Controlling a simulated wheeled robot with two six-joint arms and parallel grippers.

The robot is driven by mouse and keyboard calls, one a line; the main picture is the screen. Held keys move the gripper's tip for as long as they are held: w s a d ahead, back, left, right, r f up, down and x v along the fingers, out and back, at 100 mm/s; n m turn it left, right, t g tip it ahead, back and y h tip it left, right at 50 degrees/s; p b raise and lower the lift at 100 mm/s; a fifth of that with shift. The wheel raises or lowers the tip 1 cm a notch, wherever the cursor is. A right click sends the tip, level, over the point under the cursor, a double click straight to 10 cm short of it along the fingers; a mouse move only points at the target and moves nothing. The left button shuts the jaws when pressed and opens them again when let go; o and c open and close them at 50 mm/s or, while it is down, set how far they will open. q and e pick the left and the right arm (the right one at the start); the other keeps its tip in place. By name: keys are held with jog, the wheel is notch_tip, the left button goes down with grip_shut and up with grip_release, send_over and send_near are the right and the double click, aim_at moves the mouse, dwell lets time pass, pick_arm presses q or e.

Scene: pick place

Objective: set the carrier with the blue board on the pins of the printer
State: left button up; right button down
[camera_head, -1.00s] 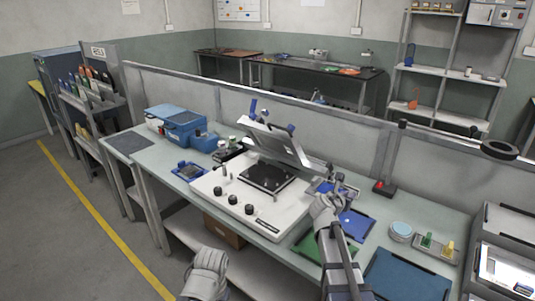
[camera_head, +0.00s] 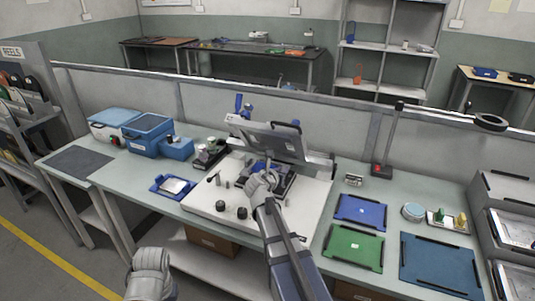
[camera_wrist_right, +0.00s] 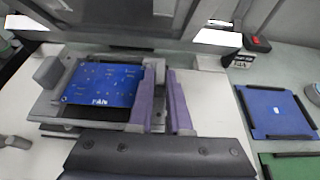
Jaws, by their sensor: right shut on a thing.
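The carrier (camera_wrist_right: 147,113) is a grey frame with a blue board (camera_wrist_right: 103,84) in it, seen in the right wrist view. In the head view the blue board (camera_head: 258,165) shows only partly behind my gripper. My right gripper (camera_head: 261,180) is shut on the carrier's near right edge, its purple fingers (camera_wrist_right: 176,105) beside the board. It holds the carrier over the middle of the white printer (camera_head: 310,200), beneath the raised, tilted lid frame (camera_head: 275,143). The pins are hidden; I cannot tell whether the carrier touches them. Part of my left arm shows at bottom left, without fingers.
A blue carrier-like frame with a pale board (camera_head: 172,186) lies left of the printer. Blue (camera_head: 360,211), green (camera_head: 354,247) and dark blue (camera_head: 440,265) mats lie to the right. Blue bins (camera_head: 150,135) stand at the back left. The raised lid limits room above the printer.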

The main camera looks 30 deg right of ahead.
jog(key=shift+w+a+r, duration=0.1)
jog(key=shift+w+r, duration=0.05)
jog(key=shift+r, duration=0.1)
jog(key=r+p, duration=0.3)
jog(key=d+r+p, duration=0.1)
jog(key=r+p, duration=0.1)
jog(key=shift+w+r, duration=0.1)
jog(key=shift+w, duration=0.3)
jog(key=shift+f, duration=0.2)
notch_tip(320, 180, down, 7)
jog(key=b, duration=0.6)
jog(key=shift+b, duration=0.4)
jog(key=shift+f+b, duration=0.7)
jog(key=shift+b, duration=0.05)
dwell(0.4)
dwell(0.3)
